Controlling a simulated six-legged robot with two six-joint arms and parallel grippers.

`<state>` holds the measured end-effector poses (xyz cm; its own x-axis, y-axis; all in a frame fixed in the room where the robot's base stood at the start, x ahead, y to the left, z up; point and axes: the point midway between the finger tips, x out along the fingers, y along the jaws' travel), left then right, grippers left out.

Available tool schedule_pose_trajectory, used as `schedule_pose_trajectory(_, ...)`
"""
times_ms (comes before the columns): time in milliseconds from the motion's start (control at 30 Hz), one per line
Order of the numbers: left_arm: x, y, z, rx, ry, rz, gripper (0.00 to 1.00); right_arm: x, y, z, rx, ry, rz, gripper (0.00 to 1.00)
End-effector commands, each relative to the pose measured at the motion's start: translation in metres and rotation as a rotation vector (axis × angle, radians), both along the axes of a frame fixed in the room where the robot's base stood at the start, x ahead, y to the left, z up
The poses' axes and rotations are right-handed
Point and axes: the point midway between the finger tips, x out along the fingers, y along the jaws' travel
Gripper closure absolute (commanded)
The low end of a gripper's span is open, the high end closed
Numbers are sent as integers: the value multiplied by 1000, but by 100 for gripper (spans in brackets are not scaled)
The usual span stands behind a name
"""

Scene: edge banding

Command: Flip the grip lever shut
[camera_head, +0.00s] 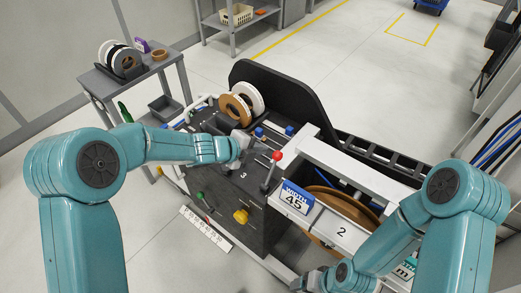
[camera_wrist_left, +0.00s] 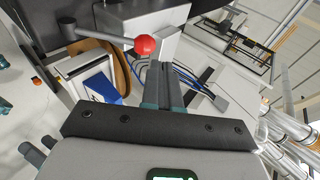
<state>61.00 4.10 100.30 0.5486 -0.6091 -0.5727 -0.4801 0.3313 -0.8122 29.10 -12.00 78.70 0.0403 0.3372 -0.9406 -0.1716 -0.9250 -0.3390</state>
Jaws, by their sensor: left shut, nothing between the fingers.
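A lever with a red ball knob (camera_head: 277,156) stands up from the dark machine body marked 3 (camera_head: 240,190). In the left wrist view the red ball (camera_wrist_left: 145,45) and its grey arm lie just beyond my fingers, slightly left of them. My left gripper (camera_head: 238,143) is over the machine top, left of the red knob. Its fingers (camera_wrist_left: 163,85) are together and empty, apart from the knob as far as I can tell. My right gripper (camera_head: 308,281) is low at the bottom edge, partly hidden, and its jaw state is unclear.
A green knob (camera_head: 201,196) and a yellow knob (camera_head: 240,216) project from the machine front. Tape rolls (camera_head: 235,108) stand behind my left gripper. A white-framed bay with a "WIDTH 45" sign (camera_head: 294,199) is on the right. A cart (camera_head: 130,82) stands at the left.

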Motion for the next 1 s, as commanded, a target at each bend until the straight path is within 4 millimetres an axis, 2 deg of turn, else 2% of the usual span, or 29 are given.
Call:
schedule_pose_trajectory(200, -16, 19, 34, 0, -2, 0, 100, 0, 0, 8, 0, 0, 0, 23)
schedule_pose_trajectory(400, -28, 33, 55, 1, -1, -1, 100, 0, 0, 14, 0, 0, 0, 23)
schedule_pose_trajectory(567, -33, 39, 61, 0, 0, -1, 100, 0, 0, 16, 0, 0, 0, 23)
schedule_pose_trajectory(1000, -34, 41, 61, 0, 1, -2, 100, 0, 0, 15, 0, 0, 0, 23)
